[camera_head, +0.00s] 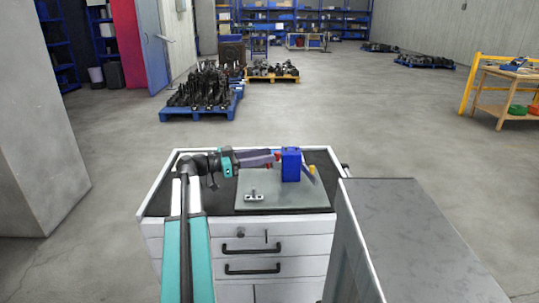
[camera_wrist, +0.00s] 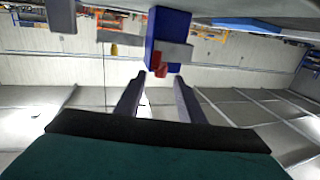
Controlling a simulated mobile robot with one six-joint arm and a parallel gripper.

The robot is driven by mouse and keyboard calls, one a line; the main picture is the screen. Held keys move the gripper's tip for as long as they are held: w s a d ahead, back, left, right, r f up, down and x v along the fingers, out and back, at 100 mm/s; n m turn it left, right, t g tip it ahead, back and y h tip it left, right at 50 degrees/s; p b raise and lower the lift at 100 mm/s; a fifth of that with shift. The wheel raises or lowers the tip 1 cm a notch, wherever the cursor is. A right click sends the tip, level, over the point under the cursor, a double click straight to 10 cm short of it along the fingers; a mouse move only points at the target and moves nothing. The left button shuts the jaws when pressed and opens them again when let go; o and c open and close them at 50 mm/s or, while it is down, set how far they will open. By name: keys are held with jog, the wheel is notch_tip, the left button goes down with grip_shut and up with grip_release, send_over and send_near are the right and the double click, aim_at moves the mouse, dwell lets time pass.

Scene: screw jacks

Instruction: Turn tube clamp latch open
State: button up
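The tube clamp shows as a blue block (camera_head: 291,166) standing on a grey plate (camera_head: 290,200) on top of the cabinet. In the wrist view the blue block (camera_wrist: 168,28) carries a grey part (camera_wrist: 174,53) and a red part (camera_wrist: 157,64), which looks like the latch. My gripper (camera_head: 274,157) reaches in from the left, level with the upper block. In the wrist view my gripper (camera_wrist: 160,78) is open, its two fingers apart and empty. The red part lies just beyond the fingertips, roughly between them. I cannot tell whether they touch it.
A small metal bracket (camera_head: 254,196) lies on the plate in front of the block. A yellow piece (camera_head: 312,170) sits right of it. A grey-topped cabinet (camera_head: 425,235) stands at the right front. Loaded pallets (camera_head: 203,108) are far behind on open floor.

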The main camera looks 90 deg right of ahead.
jog(key=shift+x, duration=1.1)
grip_shut()
jog(key=shift+d+f+m+y+b, duration=0.1)
jog(key=shift+d+m+y+b, duration=0.1)
jog(key=shift+m+y+b, duration=0.3)
jog(key=shift+d+m+g+y+b, duration=0.2)
jog(key=shift+m+y+b, duration=0.55)
jog(key=shift+y, duration=0.5)
jog(key=shift+d+m+g+y+b, duration=0.15)
jog(key=shift+m+y+b, duration=0.6)
jog(key=shift+y, duration=0.55)
jog(key=shift+d+m+g+y+b, duration=0.1)
jog(key=shift+d+m+y+b, duration=0.1)
jog(key=shift+m+y+b, duration=0.8)
jog(key=shift+y+p, duration=0.3)
jog(key=shift+y, duration=0.25)
